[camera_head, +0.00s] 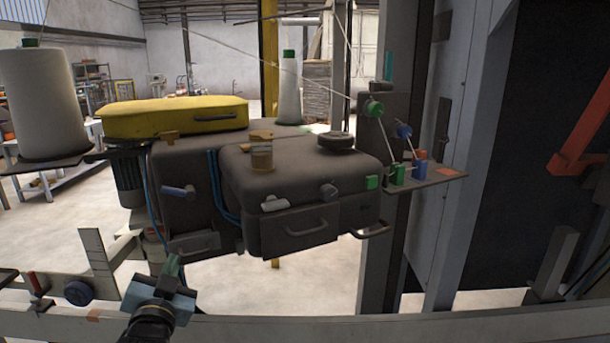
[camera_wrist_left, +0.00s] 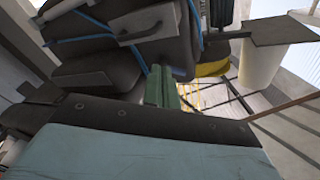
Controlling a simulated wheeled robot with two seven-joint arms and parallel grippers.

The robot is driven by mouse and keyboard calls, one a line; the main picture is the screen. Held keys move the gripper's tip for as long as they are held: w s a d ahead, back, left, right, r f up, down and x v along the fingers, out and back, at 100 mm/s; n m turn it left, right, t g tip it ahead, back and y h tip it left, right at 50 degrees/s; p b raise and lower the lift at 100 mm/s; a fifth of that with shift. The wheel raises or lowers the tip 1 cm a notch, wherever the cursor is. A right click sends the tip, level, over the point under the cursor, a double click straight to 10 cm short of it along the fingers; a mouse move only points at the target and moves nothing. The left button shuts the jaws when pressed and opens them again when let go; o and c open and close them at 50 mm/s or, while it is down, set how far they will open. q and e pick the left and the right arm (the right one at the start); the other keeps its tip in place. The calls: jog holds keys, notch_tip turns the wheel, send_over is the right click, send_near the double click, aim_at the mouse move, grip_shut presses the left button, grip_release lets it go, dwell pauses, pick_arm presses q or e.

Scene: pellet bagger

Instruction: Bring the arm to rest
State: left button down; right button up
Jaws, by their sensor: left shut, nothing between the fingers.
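My left gripper (camera_head: 172,267) reaches up from the bottom of the head view, left of the middle. Its green fingers are shut and hold nothing. They also show in the left wrist view (camera_wrist_left: 161,88), closed together beyond the blue-grey gripper body. In the head view the fingers are in front of and below the dark grey machine (camera_head: 300,190), near its lower left part. I cannot tell how far apart they are. My right gripper is not in view.
A pale rail (camera_head: 400,328) crosses the bottom, with a bracket and dark blue knob (camera_head: 79,292) at left. A yellow cover (camera_head: 175,118) and a white thread cone (camera_head: 45,100) stand upper left. Thread guides (camera_head: 400,170) and a grey post (camera_head: 390,240) are at right.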

pick_arm(q)
jog(key=s+d+f+n+g+h, duration=0.1)
jog(key=s+d+f+g+h, duration=0.1)
jog(key=s+f+g, duration=0.85)
jog(key=s+d+f+g+h, duration=0.1)
jog(key=s+f+g, duration=0.1)
jog(key=s+f, duration=0.35)
jog(key=s+d+f+g, duration=0.1)
jog(key=s+d+f, duration=0.1)
jog(key=s, duration=0.7)
jog(key=s+d+f+g+h, duration=0.15)
jog(key=s+f, duration=0.25)
jog(key=s, duration=0.4)
notch_tip(320, 180, down, 25)
jog(key=s+g, duration=0.2)
jog(key=s+a+f, duration=0.3)
jog(key=s+f, duration=1.1)
jog(key=s, duration=0.2)
jog(key=shift+a+g+y, duration=0.4)
jog(key=shift+y, duration=0.05)
